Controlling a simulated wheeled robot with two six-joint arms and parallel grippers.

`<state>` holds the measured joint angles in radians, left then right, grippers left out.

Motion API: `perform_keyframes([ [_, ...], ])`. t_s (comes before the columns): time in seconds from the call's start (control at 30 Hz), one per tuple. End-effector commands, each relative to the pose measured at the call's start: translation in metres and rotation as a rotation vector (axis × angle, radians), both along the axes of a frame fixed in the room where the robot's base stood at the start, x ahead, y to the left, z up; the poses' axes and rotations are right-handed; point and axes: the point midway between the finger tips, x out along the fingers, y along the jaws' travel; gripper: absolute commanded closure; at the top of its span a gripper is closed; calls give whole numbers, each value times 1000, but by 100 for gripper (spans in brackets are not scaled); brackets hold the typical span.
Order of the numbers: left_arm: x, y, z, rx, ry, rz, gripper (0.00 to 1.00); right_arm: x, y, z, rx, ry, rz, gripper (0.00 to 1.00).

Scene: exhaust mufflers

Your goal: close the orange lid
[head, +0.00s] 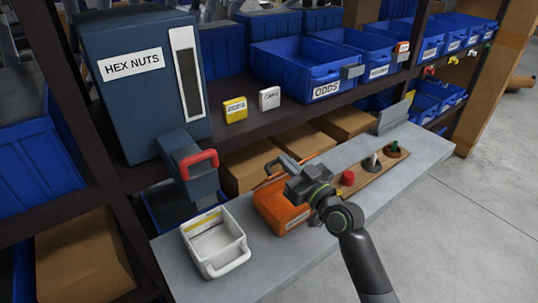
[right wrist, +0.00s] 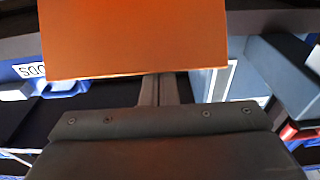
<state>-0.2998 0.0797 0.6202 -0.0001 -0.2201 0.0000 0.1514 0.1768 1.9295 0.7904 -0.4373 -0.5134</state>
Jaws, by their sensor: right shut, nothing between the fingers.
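The orange box (head: 279,213) stands on the grey bench, partly hidden by my right arm. Its orange lid (right wrist: 135,40) fills the upper middle of the right wrist view as a flat panel close to my fingers. In the head view only thin orange edges of the lid show behind my gripper, so it looks raised; its exact angle is hard to tell. My right gripper (head: 283,166) is shut and empty above the box, beside the lid. In the right wrist view its fingers (right wrist: 160,88) reach towards the panel; contact is unclear. My left gripper is not in view.
A white handled bin (head: 214,243) stands left of the box, below the HEX NUTS dispenser (head: 140,85) with its red handle. A board with a red button (head: 348,178) and switches lies to the right. Blue bins and cardboard boxes fill the shelves behind.

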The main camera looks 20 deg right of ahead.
Motion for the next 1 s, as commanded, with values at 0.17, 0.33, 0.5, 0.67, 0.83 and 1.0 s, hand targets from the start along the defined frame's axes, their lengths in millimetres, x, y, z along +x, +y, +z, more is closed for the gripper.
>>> perform_keyframes([
  [0.17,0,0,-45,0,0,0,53,-8,-3,-16,25,-73,1,100],
  [0.33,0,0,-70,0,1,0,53,-15,-5,-20,48,-133,0,100],
  [0.5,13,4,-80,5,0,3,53,-20,-7,-23,66,-184,0,100],
  [0.67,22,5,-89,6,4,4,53,-24,-9,-27,82,-225,0,100],
  [0.83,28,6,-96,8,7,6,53,-28,-10,-30,98,-267,0,100],
  [1.0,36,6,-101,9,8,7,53,-32,-12,-34,108,-299,0,100],
])
